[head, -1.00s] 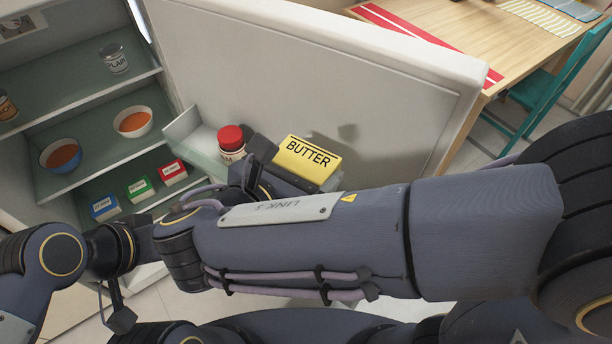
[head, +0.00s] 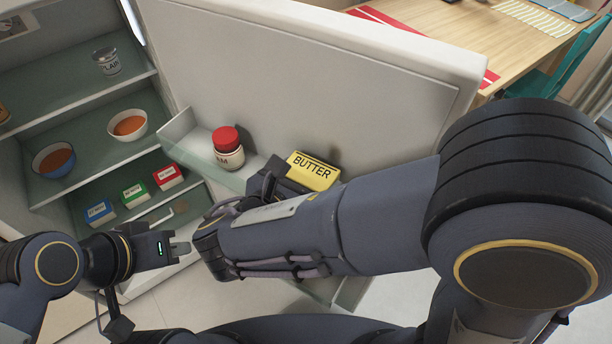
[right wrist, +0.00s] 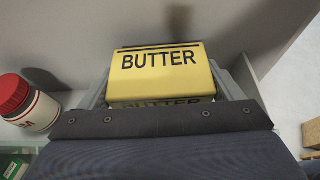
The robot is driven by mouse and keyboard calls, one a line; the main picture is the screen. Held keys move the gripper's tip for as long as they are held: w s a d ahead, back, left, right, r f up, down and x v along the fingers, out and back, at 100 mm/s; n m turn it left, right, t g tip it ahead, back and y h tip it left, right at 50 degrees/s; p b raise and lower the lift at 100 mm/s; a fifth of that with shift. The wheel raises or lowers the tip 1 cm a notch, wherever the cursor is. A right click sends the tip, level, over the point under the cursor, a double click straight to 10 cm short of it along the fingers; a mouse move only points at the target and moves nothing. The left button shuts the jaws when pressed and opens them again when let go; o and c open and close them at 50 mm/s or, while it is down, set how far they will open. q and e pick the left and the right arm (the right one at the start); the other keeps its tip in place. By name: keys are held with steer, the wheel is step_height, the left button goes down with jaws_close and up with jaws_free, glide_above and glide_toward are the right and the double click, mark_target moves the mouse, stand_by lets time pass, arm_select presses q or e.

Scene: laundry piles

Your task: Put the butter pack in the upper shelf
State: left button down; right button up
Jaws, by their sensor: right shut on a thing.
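The yellow butter pack (head: 313,171) is at the open fridge door, right of the red-lidded jar (head: 227,147). My right gripper (head: 284,180) is shut on it; in the right wrist view the fingers flank the pack (right wrist: 160,72). Whether the pack still touches the door shelf (head: 186,142) is hidden by my arm.
Two bowls (head: 128,124) stand on the shelf below. Blue, green and red boxes (head: 135,193) sit lower down. The open door (head: 310,80) stands right of the shelves. A wooden table (head: 440,30) and teal chair (head: 548,78) are behind it.

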steer(key=shift+f, duration=0.6)
steer(key=o, duration=1)
steer(key=shift+c, duration=0.2)
steer(key=shift+r, duration=0.1)
steer(key=shift+r, duration=0.3)
steer(key=v, duration=1.2)
steer(key=shift+r+p, duration=0.25)
steer(key=shift+p, duration=0.15)
